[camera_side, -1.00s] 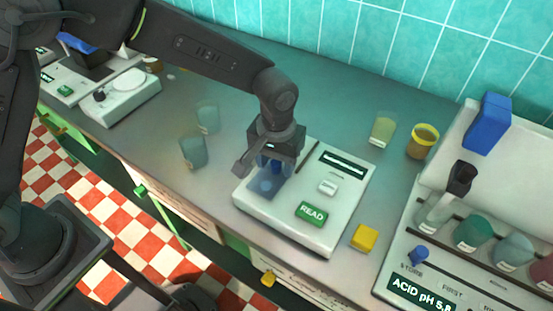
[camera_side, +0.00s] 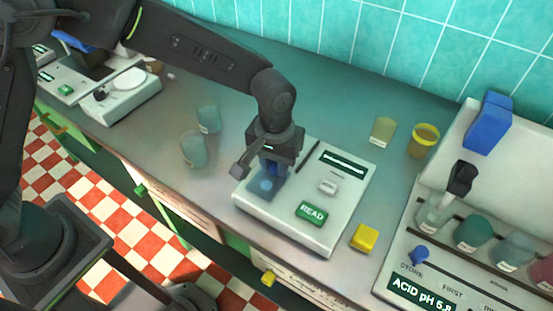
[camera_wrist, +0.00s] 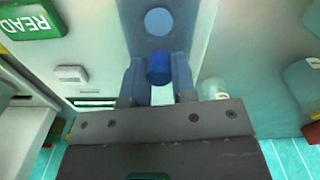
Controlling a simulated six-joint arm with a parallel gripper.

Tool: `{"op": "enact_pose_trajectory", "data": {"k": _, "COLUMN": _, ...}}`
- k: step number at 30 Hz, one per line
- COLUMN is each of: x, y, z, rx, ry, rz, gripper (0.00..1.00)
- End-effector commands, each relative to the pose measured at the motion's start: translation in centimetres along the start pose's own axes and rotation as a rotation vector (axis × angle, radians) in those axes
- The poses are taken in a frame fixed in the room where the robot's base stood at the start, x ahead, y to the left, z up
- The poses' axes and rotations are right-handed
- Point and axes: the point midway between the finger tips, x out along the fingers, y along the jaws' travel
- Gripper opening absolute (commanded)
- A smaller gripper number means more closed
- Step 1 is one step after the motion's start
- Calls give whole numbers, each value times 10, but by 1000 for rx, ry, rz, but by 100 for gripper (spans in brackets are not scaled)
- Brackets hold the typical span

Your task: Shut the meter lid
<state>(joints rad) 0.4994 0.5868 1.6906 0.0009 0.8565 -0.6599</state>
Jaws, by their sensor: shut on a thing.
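The white meter (camera_side: 341,211) with a green READ button lies flat on the counter. A dark blue panel (camera_side: 264,190) is at its left end, with a pale blue round spot on it, also seen in the wrist view (camera_wrist: 158,21). My gripper (camera_side: 270,166) is low over this panel, pointing down. In the wrist view my gripper (camera_wrist: 159,76) has its two blue fingers on either side of a short blue knob (camera_wrist: 159,68) and is shut on it. The spot is a little apart from the knob. I cannot tell if the panel is the lid or lies under it.
Two clear beakers (camera_side: 193,149) stand left of the meter. A yellow block (camera_side: 364,237) lies by its right front corner. Yellow cups (camera_side: 423,141) stand behind, and a rack with several jars (camera_side: 473,232) is at right. A balance (camera_side: 121,90) stands far left.

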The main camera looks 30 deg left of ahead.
Motion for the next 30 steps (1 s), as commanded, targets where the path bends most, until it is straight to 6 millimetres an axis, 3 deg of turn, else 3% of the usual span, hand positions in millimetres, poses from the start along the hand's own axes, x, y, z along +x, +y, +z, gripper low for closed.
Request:
{"op": "enact_pose_trajectory", "data": {"k": 2, "x": 0, "y": 0, "z": 4, "rx": 3, "ry": -10, "rz": -7, "gripper": 0}}
{"op": "enact_pose_trajectory", "data": {"k": 3, "x": 0, "y": 0, "z": 4, "rx": 3, "ry": -11, "rz": -7, "gripper": 26}}
{"op": "enact_pose_trajectory", "data": {"k": 11, "x": 0, "y": 0, "z": 3, "rx": 3, "ry": -9, "rz": -6, "gripper": 50}}
{"op": "enact_pose_trajectory", "data": {"k": 22, "x": -10, "y": 0, "z": 2, "rx": 2, "ry": -5, "rz": -3, "gripper": 51}}
{"op": "enact_pose_trajectory", "data": {"k": 30, "x": -64, "y": 1, "z": 1, "rx": 2, "ry": -2, "rz": 0, "gripper": 51}}
